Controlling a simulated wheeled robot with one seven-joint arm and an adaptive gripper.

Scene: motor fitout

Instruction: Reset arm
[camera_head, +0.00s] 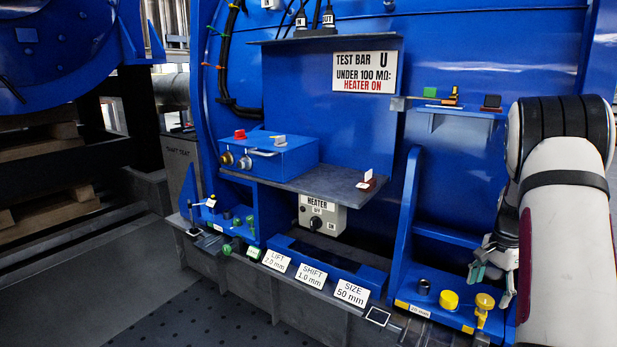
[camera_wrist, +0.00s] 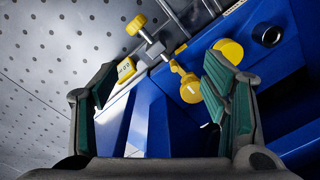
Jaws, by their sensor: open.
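My gripper (camera_head: 492,268) is at the right of the head view, beside the lower right blue shelf, with my white and black arm coming down to it. In the wrist view its two green-padded fingers (camera_wrist: 160,105) are apart, and nothing is held between them. Beyond the fingers lie yellow round pieces (camera_wrist: 190,88) on the blue shelf and a yellow-knobbed metal screw piece (camera_wrist: 137,25). In the head view the yellow pieces (camera_head: 449,300) stand left of and below my gripper. The arm hides part of the machine behind it.
A blue box (camera_head: 285,158) with knobs stands on a grey shelf. Below is a heater switch box (camera_head: 322,214). Signs for lift, shift and size line the front ledge. A small upper shelf (camera_head: 450,110) holds small parts. Dark floor (camera_head: 190,315) is clear at lower left.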

